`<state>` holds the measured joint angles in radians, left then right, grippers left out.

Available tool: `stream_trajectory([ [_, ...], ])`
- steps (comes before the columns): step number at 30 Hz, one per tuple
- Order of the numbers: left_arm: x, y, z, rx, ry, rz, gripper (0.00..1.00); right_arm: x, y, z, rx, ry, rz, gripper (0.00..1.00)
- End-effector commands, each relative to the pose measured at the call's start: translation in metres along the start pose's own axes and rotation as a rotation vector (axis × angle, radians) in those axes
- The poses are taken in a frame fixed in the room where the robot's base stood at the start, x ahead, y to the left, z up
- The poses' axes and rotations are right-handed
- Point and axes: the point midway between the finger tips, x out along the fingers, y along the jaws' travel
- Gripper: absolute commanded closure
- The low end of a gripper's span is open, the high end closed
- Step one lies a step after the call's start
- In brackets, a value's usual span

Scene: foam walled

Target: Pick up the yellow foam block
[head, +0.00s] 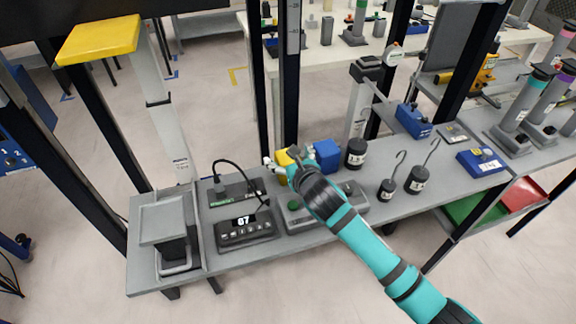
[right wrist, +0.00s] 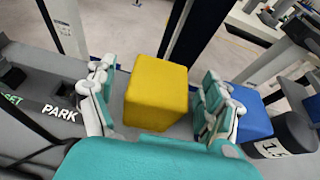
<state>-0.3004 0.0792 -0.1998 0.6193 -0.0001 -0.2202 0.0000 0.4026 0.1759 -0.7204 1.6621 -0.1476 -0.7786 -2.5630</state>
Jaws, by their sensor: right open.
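The yellow foam block (head: 283,159) is at the back of the grey bench in the head view, partly hidden by my right gripper (head: 286,166). In the right wrist view the yellow block (right wrist: 157,90) fills the middle. My right gripper (right wrist: 159,78) is open, with one finger on each side of the block. A gap shows between the block and each finger, so it is not gripped. A blue block (head: 327,155) stands just right of the gripper; it also shows behind the right finger in the right wrist view (right wrist: 253,117). My left gripper is not in view.
A scale with a display (head: 246,229) and a small raised platform (head: 163,222) stand left on the bench. Black weights (head: 356,153) stand right of the blue block. A dark upright post (head: 290,75) rises behind the yellow block. A yellow-topped column (head: 100,40) is far left.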

Motion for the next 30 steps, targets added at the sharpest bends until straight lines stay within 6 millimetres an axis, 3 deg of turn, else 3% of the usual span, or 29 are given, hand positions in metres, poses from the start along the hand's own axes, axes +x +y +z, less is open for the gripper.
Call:
stream_trajectory([
  [9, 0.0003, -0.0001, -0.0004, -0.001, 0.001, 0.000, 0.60, 0.0063, 0.0004, 0.0000, 0.000, 0.000, 0.001, 0.15],
  [23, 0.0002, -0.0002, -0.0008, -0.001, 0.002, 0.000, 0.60, 0.0060, 0.0004, -0.0002, 0.000, 0.000, 0.001, 0.75],
  [30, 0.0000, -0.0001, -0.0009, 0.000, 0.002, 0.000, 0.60, 0.0054, 0.0003, 0.0017, 0.000, -0.002, 0.001, 0.75],
])
